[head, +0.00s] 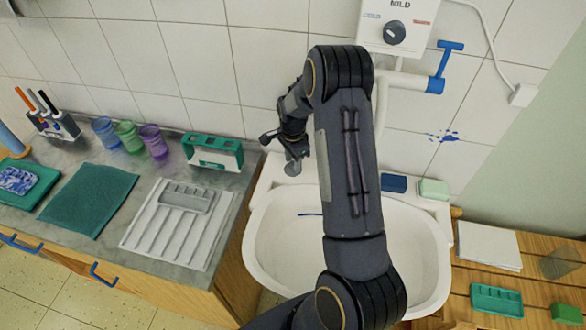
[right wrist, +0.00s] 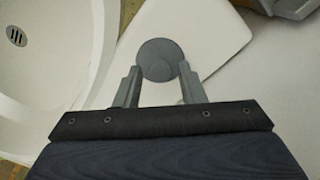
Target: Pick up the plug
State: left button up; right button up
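The plug (right wrist: 160,60) is a grey disc between my right fingertips in the right wrist view. It also shows in the head view (head: 293,169), by the back left corner of the sink (head: 262,232). My right gripper (right wrist: 160,68) has its fingers drawn in, with the tips against both sides of the disc. In the head view my right gripper (head: 291,153) reaches down at the sink's back left corner. I cannot tell whether the plug touches the sink rim. My left gripper is out of view.
Left of the sink are a white draining tray (head: 152,240), a green-and-white holder (head: 212,152), coloured cups (head: 128,136) and a green cloth (head: 90,198). A blue block (head: 393,183) and a pale green one (head: 434,189) lie on the rim. A water heater (head: 398,22) hangs above.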

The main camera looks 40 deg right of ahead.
grip_shut()
